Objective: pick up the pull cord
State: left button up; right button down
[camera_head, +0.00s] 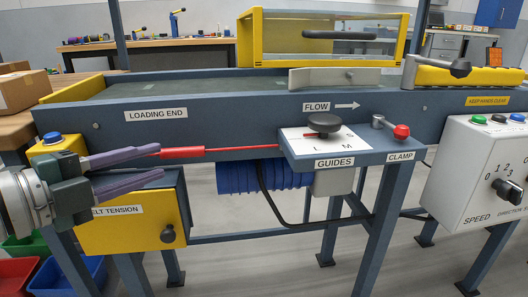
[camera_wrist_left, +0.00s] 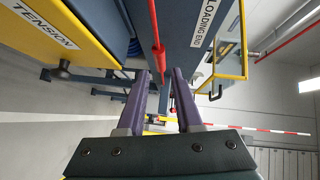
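The pull cord (camera_head: 260,149) is a thin red line with a thicker red sleeve (camera_head: 183,152), running along the blue front of the conveyor below the LOADING END label. My left gripper (camera_head: 161,163) has two purple fingers, open and empty, reaching in from the left at the sleeve's left end. In the left wrist view the cord (camera_wrist_left: 153,18) runs down the picture to the gap between the open fingertips (camera_wrist_left: 162,75). I cannot tell whether it lies between the fingers or just beyond them. The upper finger hides part of the cord in the head view. My right gripper is not in view.
Below the left gripper is the yellow BELT TENSION box (camera_head: 130,222) with a black knob (camera_head: 168,235). The GUIDES panel (camera_head: 335,140) and red-knobbed CLAMP lever (camera_head: 401,132) stand to the right. A white speed control box (camera_head: 480,165) is farther right.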

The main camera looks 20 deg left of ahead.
aim_at(178, 155)
pick_arm(q)
jog(key=b+x, duration=0.2)
jog(key=x, duration=0.4)
jog(key=shift+w+f, duration=0.1)
jog(key=shift+w, duration=0.15)
jog(key=shift+w+d, duration=0.1)
jog(key=shift+w, duration=0.4)
grip_shut()
dwell(0.8)
